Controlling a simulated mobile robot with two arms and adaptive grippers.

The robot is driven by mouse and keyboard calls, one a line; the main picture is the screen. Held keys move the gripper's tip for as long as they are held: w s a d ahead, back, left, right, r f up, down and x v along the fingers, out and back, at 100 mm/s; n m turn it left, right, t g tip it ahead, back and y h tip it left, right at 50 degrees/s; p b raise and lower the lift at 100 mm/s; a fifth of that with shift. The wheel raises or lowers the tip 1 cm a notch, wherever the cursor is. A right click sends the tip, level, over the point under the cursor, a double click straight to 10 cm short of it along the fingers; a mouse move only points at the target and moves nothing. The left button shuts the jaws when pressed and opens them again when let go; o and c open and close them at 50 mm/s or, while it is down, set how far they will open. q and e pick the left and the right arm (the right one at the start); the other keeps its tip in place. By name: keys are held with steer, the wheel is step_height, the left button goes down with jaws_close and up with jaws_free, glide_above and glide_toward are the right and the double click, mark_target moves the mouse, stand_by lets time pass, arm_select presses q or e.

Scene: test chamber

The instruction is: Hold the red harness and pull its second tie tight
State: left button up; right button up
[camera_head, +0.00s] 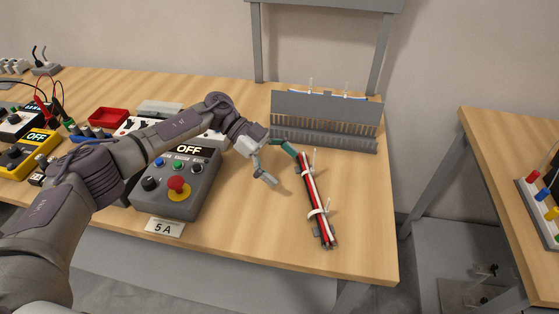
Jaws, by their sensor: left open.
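The red harness (313,190), a bundle of red, white and black wires, lies on the wooden table near its right front. Two white ties go around it: one near its far end (309,169) and one nearer its front end (318,212). Both have tails sticking out; I cannot tell how tight they are. My left gripper (282,166) is open at the upper left of the harness. One finger reaches toward the harness's far end; I cannot tell if it touches. My right gripper is not in view.
A grey control box (158,199) with a red button and an OFF display stands left of the harness. A grey slotted rack (325,108) stands behind. Meters and leads crowd the far left. The table (253,232) is clear between box and harness. Another table stands at right.

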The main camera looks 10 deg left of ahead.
mark_target(314, 191)
arm_select(q)
steer(key=x, duration=0.4)
steer(key=shift+d+f+b, duration=0.1)
steer(key=shift+d+b, duration=0.05)
steer(key=shift+b, duration=0.15)
steer(key=x, duration=0.2)
steer(key=shift+s+d+f+p, duration=0.1)
steer(key=shift+d+f+p, duration=0.05)
steer(key=shift+d+p, duration=0.25)
steer(key=shift+s+d+f, duration=0.15)
steer(key=shift+d+f, duration=0.15)
steer(key=shift+d, duration=0.1)
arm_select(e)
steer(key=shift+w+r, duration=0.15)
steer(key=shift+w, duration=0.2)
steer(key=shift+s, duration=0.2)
